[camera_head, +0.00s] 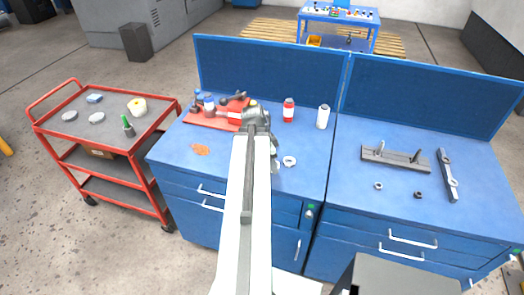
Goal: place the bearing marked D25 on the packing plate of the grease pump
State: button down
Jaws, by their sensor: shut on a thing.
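My arm reaches over the left blue bench, and my gripper (275,164) points down just right of the arm, small and partly hidden. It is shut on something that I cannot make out. A pale ring-shaped part (289,161) shows on the bench close to the right of the gripper; I cannot tell whether they touch. On the right bench lie a small light ring (378,185) and a small dark ring (418,195). No D25 marking is readable. I cannot tell which thing is the grease pump or its packing plate.
A red mat (192,118) with bottles and parts lies behind my arm. A red-and-white can (288,110) and a white can (323,117) stand nearby. A grey fixture (396,160) and a long grey bar (448,176) lie right. A red cart (76,143) stands left.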

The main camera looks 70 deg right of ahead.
jog(key=w+d, duration=0.3)
jog(key=d, duration=0.1)
jog(key=w+d+f+b, duration=0.1)
jog(key=w+d, duration=0.2)
jog(key=d, duration=0.1)
jog(key=w+d, duration=0.3)
jog(key=d, duration=0.1)
jog(key=shift+f, duration=0.2)
jog(key=b+x, duration=0.4)
jog(key=shift+w+a, duration=0.1)
jog(key=shift+w, duration=0.35)
jog(key=shift+r, duration=0.2)
jog(key=shift+f, duration=0.15)
jog(key=c, duration=0.7)
grip_release()
